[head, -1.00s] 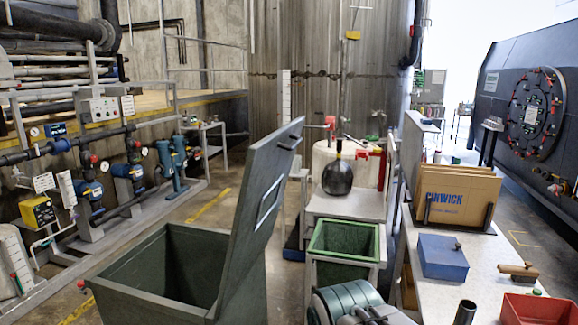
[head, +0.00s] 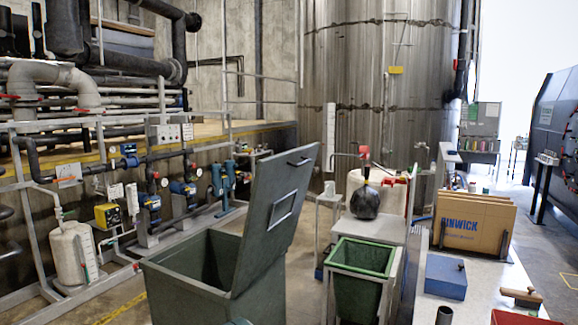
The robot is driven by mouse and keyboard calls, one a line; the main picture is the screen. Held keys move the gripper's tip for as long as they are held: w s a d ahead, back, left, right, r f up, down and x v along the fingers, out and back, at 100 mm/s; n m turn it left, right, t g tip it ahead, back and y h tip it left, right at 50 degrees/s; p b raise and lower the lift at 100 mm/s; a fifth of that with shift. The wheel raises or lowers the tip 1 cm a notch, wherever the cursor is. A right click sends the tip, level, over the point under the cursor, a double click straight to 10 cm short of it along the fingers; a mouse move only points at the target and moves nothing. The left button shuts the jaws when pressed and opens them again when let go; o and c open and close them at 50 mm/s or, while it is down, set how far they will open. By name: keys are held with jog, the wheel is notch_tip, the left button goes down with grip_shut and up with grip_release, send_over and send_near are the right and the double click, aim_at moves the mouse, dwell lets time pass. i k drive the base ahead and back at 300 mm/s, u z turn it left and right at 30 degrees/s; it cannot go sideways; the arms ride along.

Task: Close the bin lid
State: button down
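The large grey-green bin (head: 190,291) stands on the floor left of centre in the head view. Its lid (head: 272,226) is open, hinged at the bin's right side and standing steeply up with a tilt to the right. My gripper is not in view.
A smaller green bin (head: 362,259) in a grey frame stands right of the lid. A table with a dark bag (head: 364,201) is behind it. Pipes and pumps line the left. Floor shows in front of them.

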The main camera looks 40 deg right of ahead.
aim_at(281, 182)
jog(key=z, duration=0.05)
jog(key=i, duration=0.75)
jog(key=z, duration=1)
jog(key=i, duration=0.65)
jog(key=z, duration=0.7)
